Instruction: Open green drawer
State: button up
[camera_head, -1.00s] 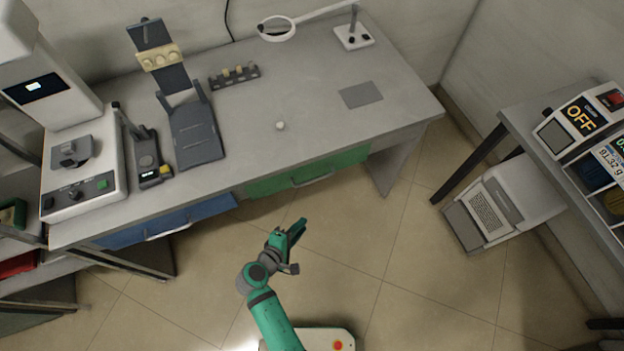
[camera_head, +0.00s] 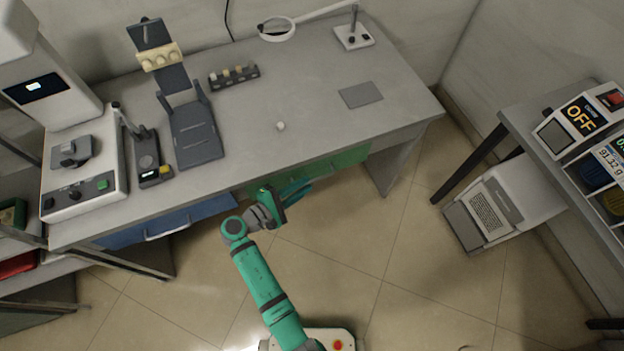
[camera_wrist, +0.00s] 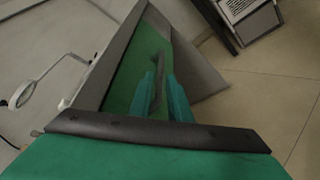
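The green drawer (camera_head: 338,164) is under the right part of the grey desk, its front about flush with the desk and appearing shut. In the wrist view, the green drawer front (camera_wrist: 124,83) fills the middle, with its grey bar handle (camera_wrist: 160,64) on it. My gripper (camera_head: 297,190) is in front of the drawer and hides the handle in the head view. In the wrist view, the two teal fingers of my gripper (camera_wrist: 163,100) are apart, with the handle showing between them. I cannot tell whether they touch it.
A blue drawer (camera_head: 170,220) is under the desk's left part. The desk top (camera_head: 320,130) holds a small white piece (camera_head: 281,126), a magnifier lamp (camera_head: 277,29) and instruments. A side table (camera_head: 520,120) stands at right. The floor before the desk is clear.

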aim_at(312, 181)
jog(key=x, duration=0.4)
jog(key=shift+w+d, duration=0.15)
grip_shut()
jog(key=shift+f, duration=0.1)
